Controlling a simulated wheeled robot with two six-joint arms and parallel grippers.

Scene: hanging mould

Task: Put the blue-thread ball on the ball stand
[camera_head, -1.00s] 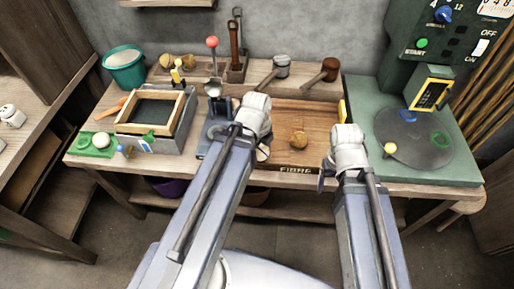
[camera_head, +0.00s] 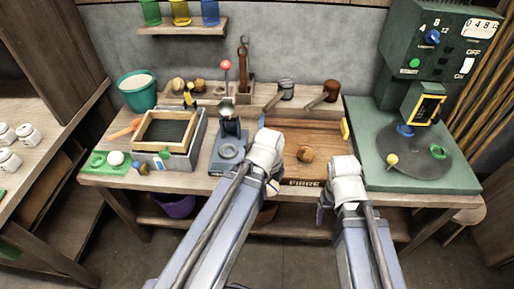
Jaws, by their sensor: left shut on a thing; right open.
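My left gripper (camera_head: 272,187) is at the front edge of the bench, left of the FIBRE board; it is shut, but its wrist hides what it holds. My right gripper (camera_head: 323,205) is open, in front of the board's right end. A brown ball (camera_head: 305,154) lies on the board, between and beyond the grippers; I cannot make out any blue thread on it. Two more brownish balls sit at the back left, one (camera_head: 178,85) beside the other (camera_head: 200,87). I cannot tell for certain which thing is the ball stand.
A framed box (camera_head: 190,150) and green tray (camera_head: 97,165) are further left. At right, a dark disc (camera_head: 420,165) carries coloured pieces. Two mallets lie behind the board (camera_head: 320,125).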

